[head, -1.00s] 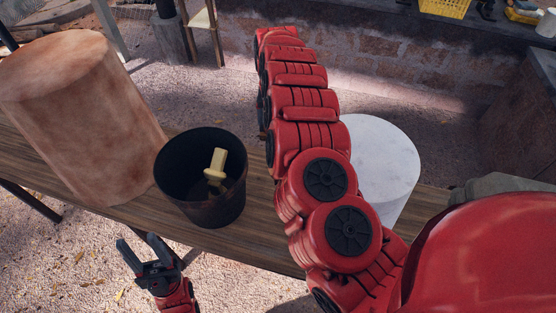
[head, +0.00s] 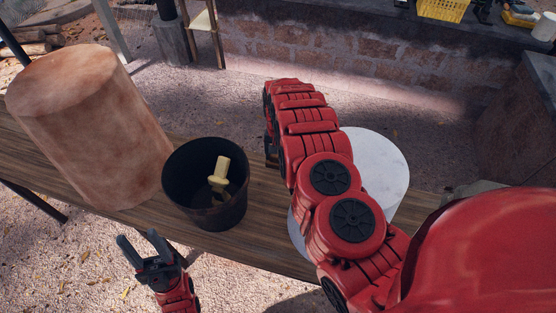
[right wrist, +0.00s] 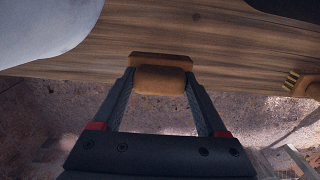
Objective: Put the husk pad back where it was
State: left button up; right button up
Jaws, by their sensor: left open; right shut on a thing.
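My right gripper (right wrist: 160,88) is shut on a small brown block, which looks like the husk pad (right wrist: 160,80), in the right wrist view. A flat brown edge shows just behind the block, against the wooden bench (right wrist: 220,45); I cannot tell whether it touches the bench. In the head view my right arm hides most of this gripper, which is at the bench's far edge, right of the black bucket (head: 181,198). My left gripper (head: 138,240) is open and empty in front of the bench (head: 262,215), below the bucket.
A large reddish-brown cylinder (head: 85,130) stands on the bench at left. A yellow-handled tool (head: 221,168) leans inside the bucket. A white cylinder (head: 380,165) stands right, partly behind my right arm. A yellow basket (head: 443,9) is on the back counter.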

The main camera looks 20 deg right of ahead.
aim_at(278, 162)
jog(key=shift+f, duration=0.35)
jog(key=shift+f+p, duration=0.35)
jog(key=shift+f, duration=1)
jog(key=shift+a+f, duration=0.1)
jog(key=shift+f, duration=0.1)
jog(key=o, duration=1.4)
jog(key=shift+c, duration=0.2)
